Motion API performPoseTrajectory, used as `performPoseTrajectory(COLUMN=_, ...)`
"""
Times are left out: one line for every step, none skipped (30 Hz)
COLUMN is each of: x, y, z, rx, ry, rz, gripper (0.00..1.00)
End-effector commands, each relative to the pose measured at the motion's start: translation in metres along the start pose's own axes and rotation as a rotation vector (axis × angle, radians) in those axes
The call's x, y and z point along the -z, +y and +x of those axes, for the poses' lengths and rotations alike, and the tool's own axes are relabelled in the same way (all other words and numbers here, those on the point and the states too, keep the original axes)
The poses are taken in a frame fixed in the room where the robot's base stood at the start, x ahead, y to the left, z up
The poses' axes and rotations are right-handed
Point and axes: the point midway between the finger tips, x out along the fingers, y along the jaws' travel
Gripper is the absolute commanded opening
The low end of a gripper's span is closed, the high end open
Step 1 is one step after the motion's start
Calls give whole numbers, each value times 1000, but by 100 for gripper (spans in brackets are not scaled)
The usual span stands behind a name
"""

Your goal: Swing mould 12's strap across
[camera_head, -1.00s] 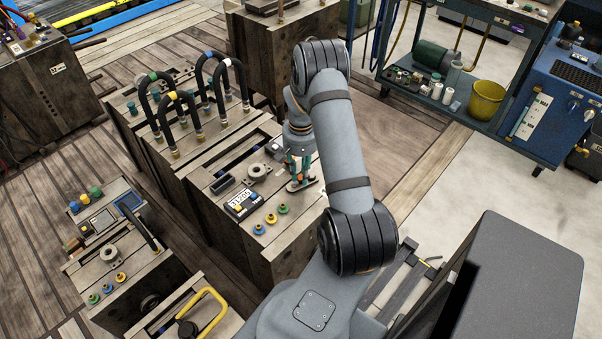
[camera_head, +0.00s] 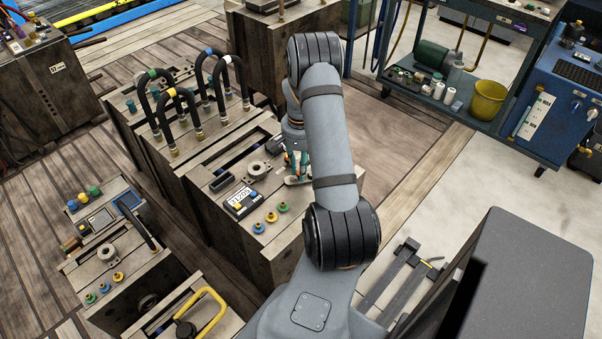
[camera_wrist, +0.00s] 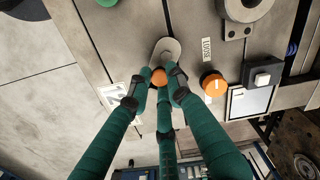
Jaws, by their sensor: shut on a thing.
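The strap is a small grey metal plate with a rounded end (camera_wrist: 168,44), lying on the top of a steel mould block. An orange knob (camera_wrist: 158,77) stands on it between my fingertips. My gripper (camera_wrist: 161,82) has green fingers with dark tips, closed around this knob. In the head view my gripper (camera_head: 297,168) is over the right part of the middle mould (camera_head: 222,206), partly hidden by my arm. The strap also shows there (camera_head: 296,181).
In the wrist view a second orange knob (camera_wrist: 213,84) and a switch box (camera_wrist: 250,102) sit right of the strap. A green knob (camera_wrist: 107,2) is at the top. In the head view, black looped hoses (camera_head: 215,80) rise from the mould behind. Open floor lies to the right.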

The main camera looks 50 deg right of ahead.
Motion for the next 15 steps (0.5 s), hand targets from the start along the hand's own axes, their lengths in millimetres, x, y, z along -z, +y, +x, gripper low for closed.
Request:
performPoseTrajectory(x=1, y=-2, z=3, rx=0, ry=0, rz=45, gripper=0)
performPoseTrajectory(x=3, y=-2, z=3, rx=0, ry=0, rz=75, gripper=0)
performPoseTrajectory(x=4, y=-3, z=3, rx=0, ry=1, rz=112, gripper=0)
performPoseTrajectory(x=5, y=-3, z=3, rx=1, ry=1, rz=141, gripper=0)
performPoseTrajectory(x=6, y=-4, z=3, rx=0, ry=0, rz=169, gripper=0)
performPoseTrajectory(x=7, y=-4, z=3, rx=0, ry=0, rz=208, gripper=0)
performPoseTrajectory(x=8, y=-4, z=3, rx=0, ry=0, rz=237, gripper=0)
performPoseTrajectory(x=10, y=-4, z=3, rx=0, ry=0, rz=265, gripper=0)
performPoseTrajectory(x=11, y=-5, z=3, rx=1, ry=0, rz=303, gripper=0)
performPoseTrajectory(x=12, y=-5, z=3, rx=1, ry=0, rz=333, gripper=0)
performPoseTrajectory(x=13, y=-5, z=3, rx=1, ry=0, rz=362, gripper=0)
performPoseTrajectory(x=15, y=-6, z=3, rx=1, ry=1, rz=399, gripper=0)
performPoseTrajectory(x=16, y=-5, z=2, rx=1, ry=1, rz=428, gripper=0)
performPoseTrajectory(x=17, y=-5, z=2, rx=1, ry=1, rz=457, gripper=0)
performPoseTrajectory(x=18, y=-5, z=2, rx=1, ry=0, rz=495, gripper=0)
